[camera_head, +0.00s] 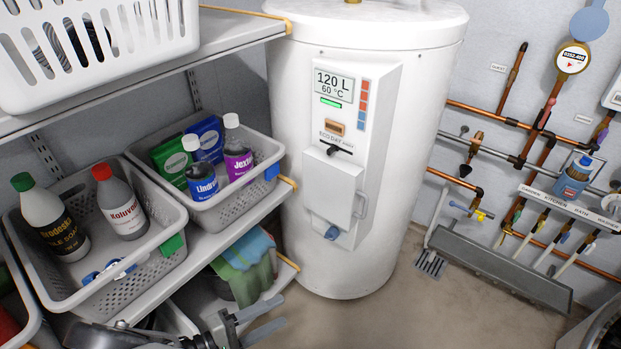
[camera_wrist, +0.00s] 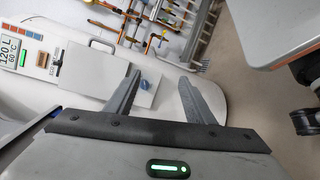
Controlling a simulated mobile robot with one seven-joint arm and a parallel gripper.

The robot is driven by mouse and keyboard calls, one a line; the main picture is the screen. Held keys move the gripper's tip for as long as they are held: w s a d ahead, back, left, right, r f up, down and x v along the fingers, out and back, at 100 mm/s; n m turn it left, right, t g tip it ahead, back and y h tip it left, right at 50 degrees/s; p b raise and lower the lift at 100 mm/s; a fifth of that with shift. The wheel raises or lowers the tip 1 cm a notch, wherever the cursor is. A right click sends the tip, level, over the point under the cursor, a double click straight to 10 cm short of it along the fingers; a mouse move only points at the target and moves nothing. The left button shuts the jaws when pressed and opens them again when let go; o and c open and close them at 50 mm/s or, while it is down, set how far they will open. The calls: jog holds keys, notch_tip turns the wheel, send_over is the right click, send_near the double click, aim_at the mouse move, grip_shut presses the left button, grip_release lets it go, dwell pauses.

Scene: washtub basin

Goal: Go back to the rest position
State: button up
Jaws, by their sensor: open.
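My gripper (camera_head: 238,325) shows at the bottom of the head view, in front of the lower shelves. Its two grey fingers are apart, with nothing between them. In the wrist view my gripper (camera_wrist: 158,88) also shows its two fingers spread and empty, with the white water heater (camera_wrist: 85,75) behind them. The heater (camera_head: 362,190) stands upright on the floor in the middle of the head view, with a display reading 120 L and 60 °C and a small closed white panel. The rest position itself is not marked in either view.
Shelves on the left hold a grey basket (camera_head: 172,262) with bottles, another basket (camera_head: 262,183) with bottles and boxes, and a white basket (camera_head: 110,84) above. Cloths (camera_head: 243,268) hang low. Copper pipes (camera_head: 500,115) line the right wall. Floor (camera_head: 400,312) before the heater is clear.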

jog(key=w+d+r+m+g+y, duration=0.25)
jog(key=d+r+g+y, duration=0.2)
jog(key=r, duration=0.75)
jog(key=w+d+r+m+g+y, duration=0.1)
jog(key=d+r+m+g+y, duration=0.3)
jog(key=r, duration=0.7)
jog(key=s+d+r+m+t+y, duration=0.2)
jog(key=s+d+r+t, duration=0.15)
jog(key=d+r, duration=0.4)
jog(key=s+d+r+m+t+y, duration=0.1)
jog(key=s+d+r+t+y, duration=0.15)
jog(key=s+d+r, duration=0.4)
notch_tip(320, 180, up, 26)
jog(key=w+p, duration=0.1)
jog(key=p, duration=2.2)
jog(key=shift+w+d+g, duration=0.25)
jog(key=shift+d+g, duration=0.05)
jog(key=shift+g, duration=0.15)
jog(key=shift+r, duration=0.1)
